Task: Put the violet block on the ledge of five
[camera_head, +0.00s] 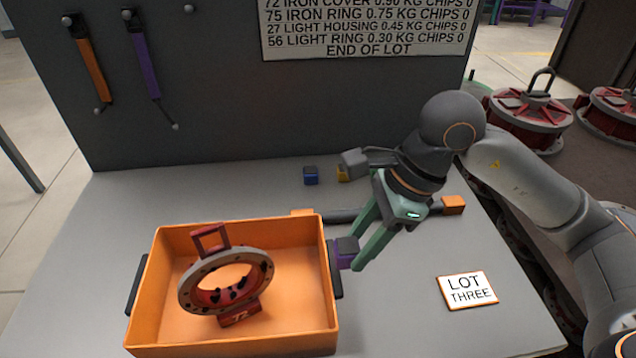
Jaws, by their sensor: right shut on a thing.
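The violet block (347,254), with a dark top, is between the fingertips of my right gripper (358,254). The gripper's green fingers reach down and left from the wrist and are shut on the block. The block is just right of the orange bin's right wall, by its dark handle. I cannot tell whether it touches the bin or the table. No ledge marked five can be made out. My left gripper is not in view.
The orange bin (166,242) holds a grey and red ring part (187,291). A blue block (310,177) and a yellow block (342,174) sit behind.

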